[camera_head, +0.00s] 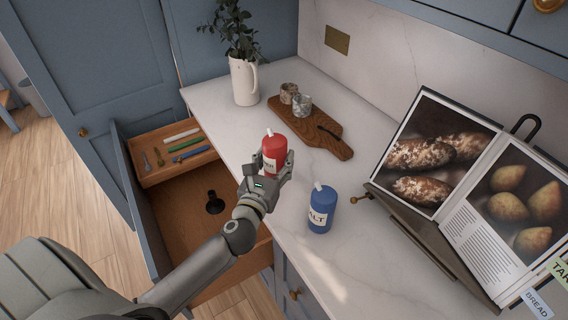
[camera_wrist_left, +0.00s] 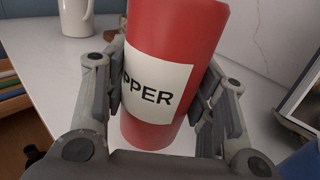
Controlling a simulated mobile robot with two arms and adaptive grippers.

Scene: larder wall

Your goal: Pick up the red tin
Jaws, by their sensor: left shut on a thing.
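The red tin (camera_head: 274,147) has a white label and a small pale spout on top. In the left wrist view the red tin (camera_wrist_left: 170,40) fills the middle, and its label shows the letters "PPER". My left gripper (camera_head: 272,172) is shut on the red tin, with a finger on each side of it. In the left wrist view the fingers of my left gripper (camera_wrist_left: 160,100) press against its sides. I cannot tell whether the tin's base is clear of the counter. My right gripper is not in view.
A blue salt tin (camera_head: 321,210) stands close by on the right. A wooden board (camera_head: 318,133) with two small jars lies behind. A white jug (camera_head: 244,82) with leaves stands at the back. An open drawer (camera_head: 180,205) is at left, an open cookbook (camera_head: 480,170) at right.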

